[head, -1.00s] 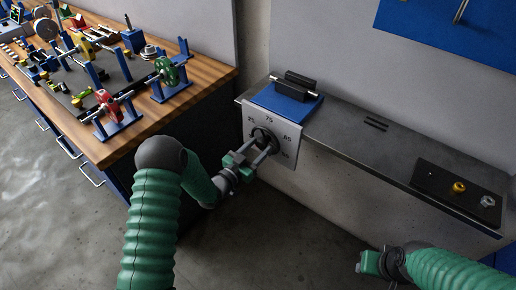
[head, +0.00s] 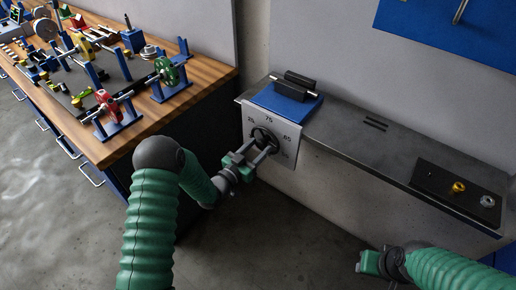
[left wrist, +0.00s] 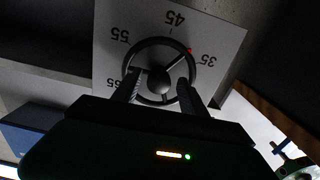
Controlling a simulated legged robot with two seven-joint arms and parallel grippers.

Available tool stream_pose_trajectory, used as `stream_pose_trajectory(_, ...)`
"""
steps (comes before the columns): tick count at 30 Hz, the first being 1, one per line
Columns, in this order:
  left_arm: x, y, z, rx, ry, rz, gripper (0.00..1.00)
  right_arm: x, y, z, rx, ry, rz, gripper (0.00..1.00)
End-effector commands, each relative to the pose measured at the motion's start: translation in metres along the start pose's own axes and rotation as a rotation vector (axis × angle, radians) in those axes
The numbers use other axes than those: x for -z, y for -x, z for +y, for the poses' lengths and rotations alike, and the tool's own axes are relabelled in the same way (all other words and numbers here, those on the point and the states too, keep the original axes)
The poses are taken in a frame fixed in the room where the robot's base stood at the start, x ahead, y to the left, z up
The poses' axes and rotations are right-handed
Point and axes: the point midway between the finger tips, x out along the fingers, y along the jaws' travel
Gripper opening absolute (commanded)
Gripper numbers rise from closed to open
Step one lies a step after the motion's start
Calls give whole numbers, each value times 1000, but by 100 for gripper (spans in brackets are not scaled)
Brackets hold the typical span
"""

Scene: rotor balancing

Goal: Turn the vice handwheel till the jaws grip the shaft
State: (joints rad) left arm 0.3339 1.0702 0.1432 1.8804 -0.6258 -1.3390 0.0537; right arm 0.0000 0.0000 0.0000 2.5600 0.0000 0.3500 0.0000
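The vice (head: 283,104) has a blue base and dark jaws (head: 300,80) on the grey shelf. A thin bright shaft (head: 314,93) shows at the jaws; whether they touch it cannot be told. The dark handwheel (head: 262,137) is on the white numbered plate (head: 287,128) at the vice's front. It also shows in the left wrist view (left wrist: 162,84), with a red mark (left wrist: 189,50) near 35. My left gripper (head: 267,147) is open, its two fingers spread apart at the wheel; finger contact is unclear. My right gripper (head: 362,262) is away at lower right, its fingers unclear.
The grey shelf (head: 345,140) runs right to a black tray (head: 430,178) with a brass part (head: 458,187) and a metal nut (head: 487,201). A wooden bench (head: 200,84) crowded with rotors and stands is at left. Open floor lies between my arms.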

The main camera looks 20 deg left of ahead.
Motion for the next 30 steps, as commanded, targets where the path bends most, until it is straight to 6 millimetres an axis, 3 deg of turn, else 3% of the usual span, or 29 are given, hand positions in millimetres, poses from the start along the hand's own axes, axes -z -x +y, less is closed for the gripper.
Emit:
stream_pose_trajectory(9, 0, 1, 0, -1, 0, 1, 54, 0, 0, 0, 0, 0, 0, 37)
stream_pose_trajectory(13, 0, 14, -1, 1, 1, -1, 54, 0, 2, 0, 0, 0, 0, 37)
stream_pose_trajectory(24, -1, 118, -1, 4, 3, -3, 54, 2, 8, 0, 0, 0, 0, 37)
stream_pose_trajectory(30, -2, 158, -1, 2, 2, -2, 54, 2, 8, 0, 0, 0, 0, 37)
